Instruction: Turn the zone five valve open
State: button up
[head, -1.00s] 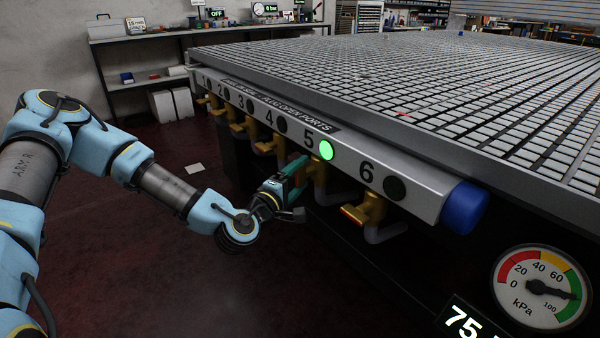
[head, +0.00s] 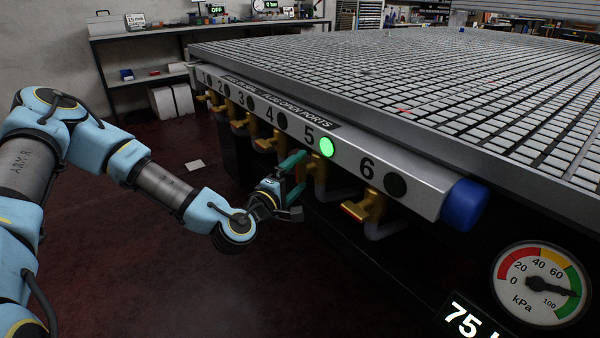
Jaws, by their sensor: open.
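The zone five valve (head: 319,184) is a brass valve under the rail, below the printed 5. The round lamp (head: 327,147) beside that number glows green, while the lamps of the other zones are dark. My gripper (head: 303,172) is open, with its teal fingers just left of the zone five valve. A small gap seems to show between the fingers and the brass, but contact cannot be ruled out. The fingers partly cover the valve's handle, so its angle is hard to tell.
The zone six valve (head: 368,208) is close on the right, and the zone four valve (head: 270,143) is on the left. The grid table (head: 450,165) overhangs above the valves. A pressure gauge (head: 540,284) has its needle in the green. The floor left of the table is mostly clear.

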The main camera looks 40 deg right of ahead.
jog(key=v, duration=0.9)
jog(key=shift+a, duration=0.4)
jog(key=shift+s, duration=0.15)
